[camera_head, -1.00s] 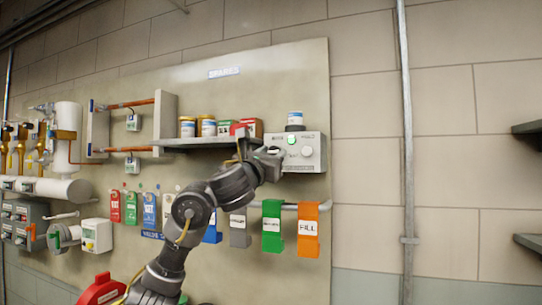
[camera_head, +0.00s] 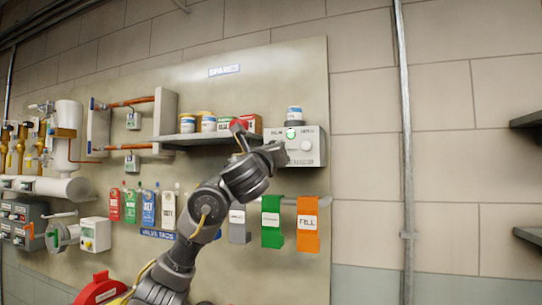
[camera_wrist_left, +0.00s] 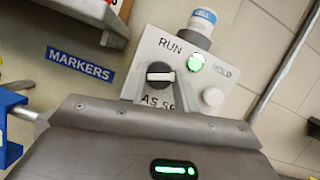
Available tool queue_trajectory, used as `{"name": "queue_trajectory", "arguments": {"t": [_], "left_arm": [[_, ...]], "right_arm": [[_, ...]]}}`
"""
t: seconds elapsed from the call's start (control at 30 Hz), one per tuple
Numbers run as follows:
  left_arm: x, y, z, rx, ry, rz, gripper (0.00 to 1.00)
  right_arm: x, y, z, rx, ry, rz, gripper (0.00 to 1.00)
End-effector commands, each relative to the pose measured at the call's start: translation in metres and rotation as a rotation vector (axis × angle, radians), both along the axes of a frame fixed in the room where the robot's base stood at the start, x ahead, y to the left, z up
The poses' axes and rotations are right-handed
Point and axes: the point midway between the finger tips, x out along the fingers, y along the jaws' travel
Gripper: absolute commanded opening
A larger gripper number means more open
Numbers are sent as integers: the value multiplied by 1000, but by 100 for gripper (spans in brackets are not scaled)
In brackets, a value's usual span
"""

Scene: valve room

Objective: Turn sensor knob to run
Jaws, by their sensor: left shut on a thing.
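The sensor box (camera_head: 310,158) is a pale grey box on the wall panel, to the right of the shelf. In the left wrist view its face (camera_wrist_left: 222,92) shows RUN at upper left, HOLD at right and a partly hidden label below. A green light (camera_wrist_left: 196,62) glows between RUN and HOLD. The black knob (camera_wrist_left: 160,69) has a pale band across it and lies lower left on the face. My left gripper (camera_head: 277,152) is at the box, its fingers (camera_wrist_left: 158,92) shut on the knob, hiding its lower part. My right gripper is out of view.
A shelf (camera_head: 190,140) with cans and small boxes is just left of the sensor box. A can (camera_head: 294,113) stands on top of the box. Coloured tags and holders (camera_head: 272,222) hang below.

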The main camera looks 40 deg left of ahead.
Motion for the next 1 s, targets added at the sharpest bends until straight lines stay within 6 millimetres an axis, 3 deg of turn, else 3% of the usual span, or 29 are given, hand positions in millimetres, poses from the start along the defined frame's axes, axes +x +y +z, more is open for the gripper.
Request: {"name": "queue_trajectory", "arguments": {"t": [0.4,1.0], "left_arm": [[1,-3,-1,-375,-131,0,8],[2,-5,3,-889,-308,1,8]], "right_arm": [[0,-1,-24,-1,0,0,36],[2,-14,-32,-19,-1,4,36]]}}
